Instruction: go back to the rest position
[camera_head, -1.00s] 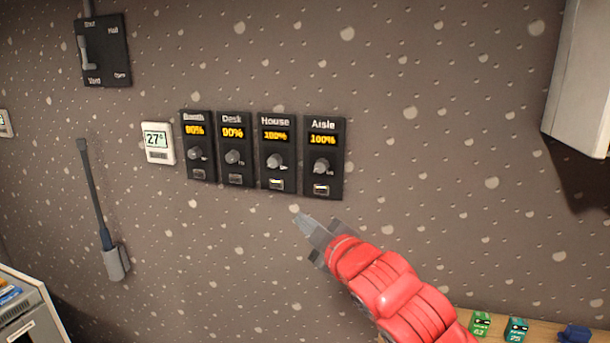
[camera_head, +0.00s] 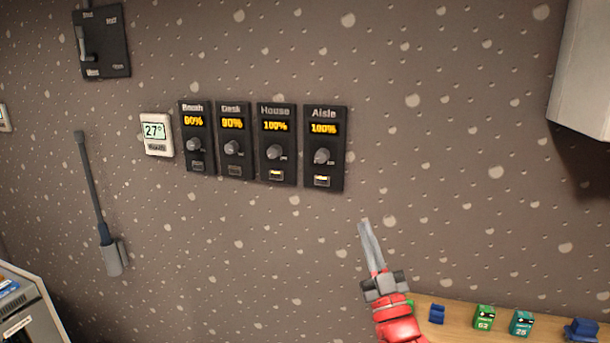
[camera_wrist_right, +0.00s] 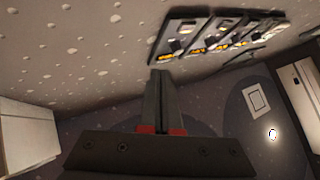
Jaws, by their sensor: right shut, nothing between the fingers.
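My right gripper (camera_head: 369,243) is shut and empty. It points up in front of the wall, below and to the right of the fader panels, and is apart from them. In the right wrist view its closed fingers (camera_wrist_right: 161,100) stand in the middle. Each has a grey knob and a small switch. The House and Aisle switches look lit. The left gripper is not in view.
A thermostat (camera_head: 156,135) reading 27° is left of the panels. A lever box (camera_head: 101,42) and a dark rod in a holder (camera_head: 113,258) are further left. A white box (camera_head: 582,70) juts out at upper right. A wooden shelf (camera_head: 462,318) with small items lies at lower right.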

